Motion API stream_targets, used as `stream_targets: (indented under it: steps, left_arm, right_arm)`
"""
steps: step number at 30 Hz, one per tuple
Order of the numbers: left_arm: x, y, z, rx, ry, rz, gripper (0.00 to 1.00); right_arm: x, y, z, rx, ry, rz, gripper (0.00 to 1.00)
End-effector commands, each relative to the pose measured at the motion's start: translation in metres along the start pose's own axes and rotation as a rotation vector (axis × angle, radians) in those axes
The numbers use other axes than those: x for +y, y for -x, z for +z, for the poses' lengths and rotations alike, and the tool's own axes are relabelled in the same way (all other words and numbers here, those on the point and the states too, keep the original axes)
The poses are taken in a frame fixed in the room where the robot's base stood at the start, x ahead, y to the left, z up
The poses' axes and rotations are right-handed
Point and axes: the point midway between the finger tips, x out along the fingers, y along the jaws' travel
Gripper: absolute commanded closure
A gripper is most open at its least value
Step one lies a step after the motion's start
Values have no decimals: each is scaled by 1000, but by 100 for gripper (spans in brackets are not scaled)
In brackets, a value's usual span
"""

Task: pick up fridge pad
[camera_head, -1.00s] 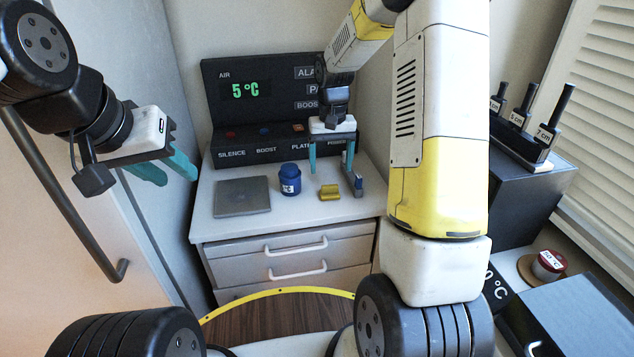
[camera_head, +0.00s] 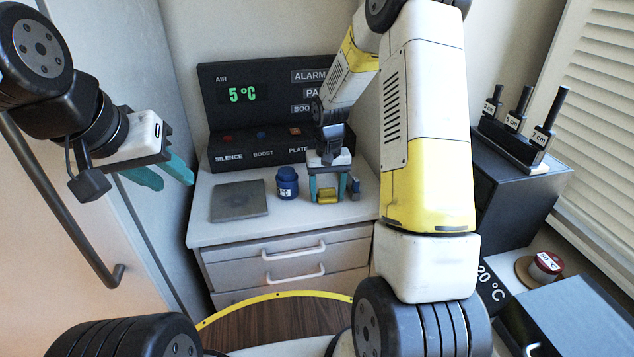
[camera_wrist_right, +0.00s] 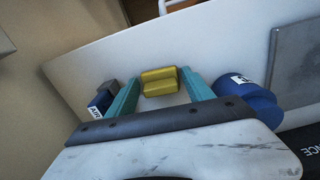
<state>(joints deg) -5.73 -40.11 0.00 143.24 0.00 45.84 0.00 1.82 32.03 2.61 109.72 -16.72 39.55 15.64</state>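A small yellow pad (camera_head: 327,196) lies on the white counter; no label on it is readable. My right gripper (camera_head: 328,189) is open and low over the counter, with one teal finger on each side of the yellow pad. In the right wrist view the yellow pad (camera_wrist_right: 160,82) sits between the fingertips, with a small gap to each finger visible. My left gripper (camera_head: 172,178) is open and empty, held at the left, away from the counter.
A blue jar (camera_head: 287,185) stands left of the right gripper, and a grey plate (camera_head: 240,201) lies further left. A small blue labelled item (camera_head: 355,187) stands close by on the right. The black control panel (camera_head: 262,148) rises behind. The front of the white counter (camera_head: 300,228) is clear.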

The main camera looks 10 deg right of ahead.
Motion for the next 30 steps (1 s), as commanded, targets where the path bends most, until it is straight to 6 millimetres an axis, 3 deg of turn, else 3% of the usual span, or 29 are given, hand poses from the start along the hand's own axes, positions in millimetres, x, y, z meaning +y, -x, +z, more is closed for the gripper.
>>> stream_targets:
  steps: [1, 7, 17, 26, 30]
  left_arm:
    - [0, 0, 0, 0, 0, 0, 64]
    - [0, 0, 0, 0, 0, 0, 64]
    - [0, 0, 0, 0, 0, 0, 64]
    - [0, 0, 0, 0, 0, 0, 64]
    - [0, 0, 0, 0, 0, 0, 64]
  right_arm:
    - [0, 0, 0, 0, 0, 0, 51]
    - [0, 0, 0, 0, 0, 0, 88]
    - [0, 5, 0, 1, 0, 0, 88]
    - [0, 39, -1, 4, 0, -1, 88]
    - [-10, 39, 30, 0, 4, 0, 88]
